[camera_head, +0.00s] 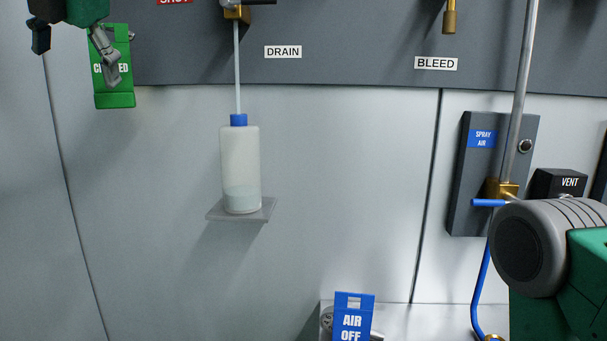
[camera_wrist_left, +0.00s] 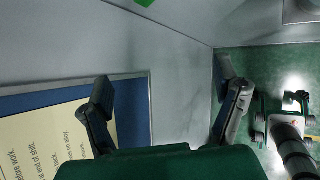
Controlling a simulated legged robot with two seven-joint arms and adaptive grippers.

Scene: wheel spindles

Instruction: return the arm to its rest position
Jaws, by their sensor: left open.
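My left gripper (camera_head: 74,48) is at the upper left of the head view, with its two fingers spread and nothing between them. One finger overlaps a green tag (camera_head: 114,98) on the wall, hiding part of its lettering; I cannot tell if they touch. In the left wrist view the open gripper (camera_wrist_left: 165,85) has its fingers wide apart in front of a pale wall. My right arm (camera_head: 560,250) enters at the lower right of the head view.
A bottle (camera_head: 240,170) with a blue cap stands on a small grey shelf (camera_head: 257,215). A spray air box (camera_head: 463,195) and a blue AIR OFF tag (camera_head: 352,318) are farther right. A yellow notice (camera_wrist_left: 40,145) shows in the wrist view.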

